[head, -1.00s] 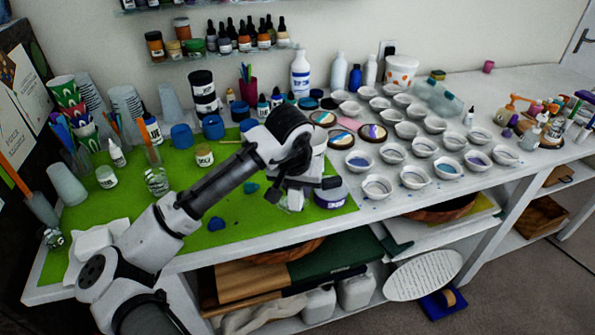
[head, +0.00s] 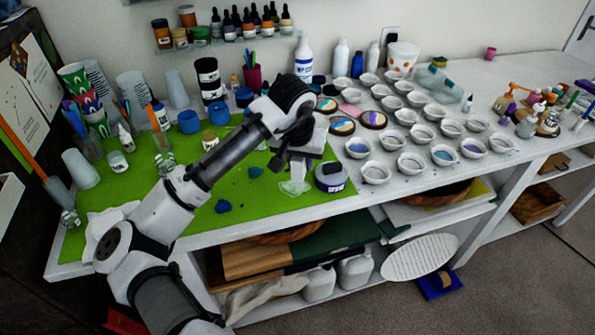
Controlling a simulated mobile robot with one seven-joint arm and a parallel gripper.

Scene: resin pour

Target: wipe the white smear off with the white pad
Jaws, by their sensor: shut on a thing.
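My gripper (head: 296,172) points down over the front right part of the green mat, just left of a grey jar with a dark label. It is shut on what looks like the white pad, mostly hidden by the fingers. A pale, whitish smear (head: 293,188) shows on the mat right below the fingers. I cannot tell where pad ends and smear begins, or whether the pad touches the mat.
The grey jar (head: 331,178) stands close to my gripper's right. Blue lumps (head: 222,206) lie on the green mat (head: 262,207) to the left. Rows of white cups (head: 410,163) fill the table on the right. Crumpled white cloth (head: 103,226) lies at the front left.

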